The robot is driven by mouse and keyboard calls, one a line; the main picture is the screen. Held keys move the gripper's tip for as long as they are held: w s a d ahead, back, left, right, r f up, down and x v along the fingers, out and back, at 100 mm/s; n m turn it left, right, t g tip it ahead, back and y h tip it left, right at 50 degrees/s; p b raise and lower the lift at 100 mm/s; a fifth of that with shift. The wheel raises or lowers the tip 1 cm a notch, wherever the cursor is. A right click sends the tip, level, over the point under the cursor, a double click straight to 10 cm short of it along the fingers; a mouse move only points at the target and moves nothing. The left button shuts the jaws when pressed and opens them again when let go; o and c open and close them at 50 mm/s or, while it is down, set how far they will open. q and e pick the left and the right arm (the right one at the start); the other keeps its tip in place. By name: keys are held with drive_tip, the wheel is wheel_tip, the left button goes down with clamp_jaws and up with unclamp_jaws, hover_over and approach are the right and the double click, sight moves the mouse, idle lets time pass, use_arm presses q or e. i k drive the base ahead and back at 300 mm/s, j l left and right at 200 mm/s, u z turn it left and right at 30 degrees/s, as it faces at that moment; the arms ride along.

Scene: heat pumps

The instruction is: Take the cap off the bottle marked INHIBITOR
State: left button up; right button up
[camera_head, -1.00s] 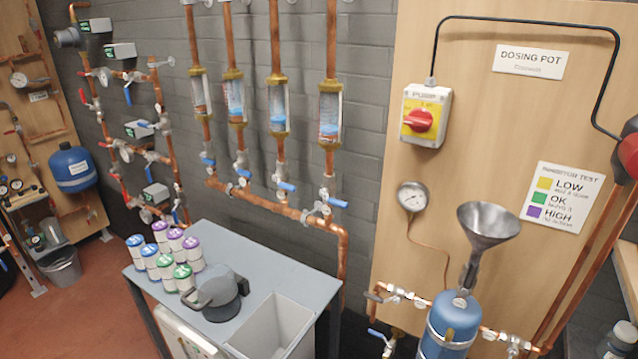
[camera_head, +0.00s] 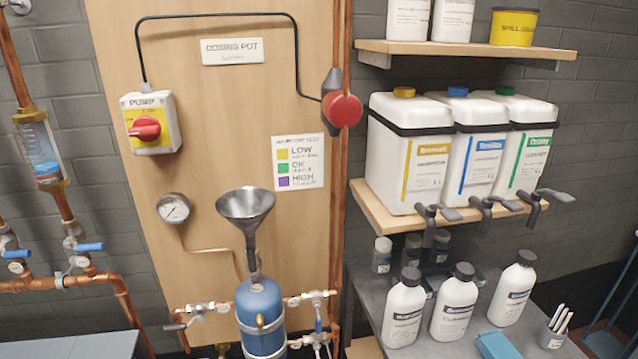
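Three white bottles with black caps stand upright on the grey bench at the lower right: a left bottle (camera_head: 404,312), a middle bottle (camera_head: 454,305) and a right bottle (camera_head: 513,290). Each has a dark-banded label, but the print is too small to read, so I cannot tell which is marked INHIBITOR. All three caps, left (camera_head: 410,275), middle (camera_head: 463,271) and right (camera_head: 526,257), are on their bottles. Neither of my grippers is in view.
Small jars (camera_head: 381,255) stand behind the bottles. A blue cloth (camera_head: 495,345) and a cup of white sticks (camera_head: 553,338) lie in front and right. A shelf (camera_head: 385,215) with tapped canisters (camera_head: 410,160) overhangs. The dosing pot (camera_head: 262,315) with its funnel (camera_head: 245,205) is left.

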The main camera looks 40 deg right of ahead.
sight(516, 285)
drive_tip(key=l+z, duration=0.1)
drive_tip(key=z, duration=2.45)
drive_tip(key=j+u, duration=0.25)
drive_tip(key=u, duration=0.25)
drive_tip(key=i, duration=0.05)
